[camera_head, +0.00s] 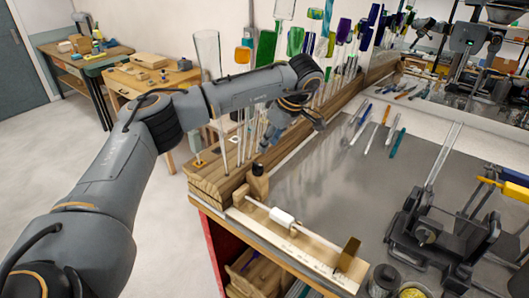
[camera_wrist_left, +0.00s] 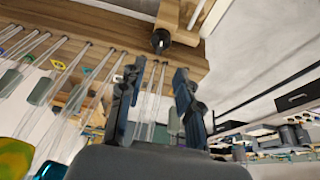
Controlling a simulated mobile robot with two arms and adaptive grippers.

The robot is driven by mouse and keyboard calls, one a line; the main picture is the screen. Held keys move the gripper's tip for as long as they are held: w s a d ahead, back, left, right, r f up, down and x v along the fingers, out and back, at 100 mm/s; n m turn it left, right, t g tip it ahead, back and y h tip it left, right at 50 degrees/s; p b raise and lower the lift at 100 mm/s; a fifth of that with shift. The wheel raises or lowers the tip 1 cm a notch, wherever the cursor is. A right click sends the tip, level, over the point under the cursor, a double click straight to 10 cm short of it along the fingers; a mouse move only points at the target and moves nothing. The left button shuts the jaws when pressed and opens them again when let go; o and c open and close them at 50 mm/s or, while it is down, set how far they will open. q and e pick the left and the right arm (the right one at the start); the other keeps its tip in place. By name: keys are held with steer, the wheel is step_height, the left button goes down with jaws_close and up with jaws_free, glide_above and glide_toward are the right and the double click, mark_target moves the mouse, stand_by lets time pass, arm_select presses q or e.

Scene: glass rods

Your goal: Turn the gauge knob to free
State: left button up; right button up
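The gauge is a pale wooden board with a ruler scale (camera_head: 297,248) along the front edge of the bench. It carries a thin rod, a white block (camera_head: 282,217) on that rod and an upright brass plate (camera_head: 348,254) at its right end. Which part is the knob I cannot tell for sure. My left gripper (camera_head: 268,138) is above the wooden rack, behind and left of the gauge, apart from it. In the left wrist view its fingers (camera_wrist_left: 158,100) are spread, with no object gripped between them. My right gripper is not seen.
Upright glass rods and coloured pieces fill the wooden rack (camera_head: 215,180) around my left gripper. Loose tools (camera_head: 378,130) lie at the back of the bench. A dark metal fixture (camera_head: 440,235) stands right. The grey middle is clear.

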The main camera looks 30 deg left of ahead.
arm_select(q)
steer(key=v, duration=0.2)
steer(key=shift+d+r, duration=0.1)
steer(key=shift+r, duration=0.2)
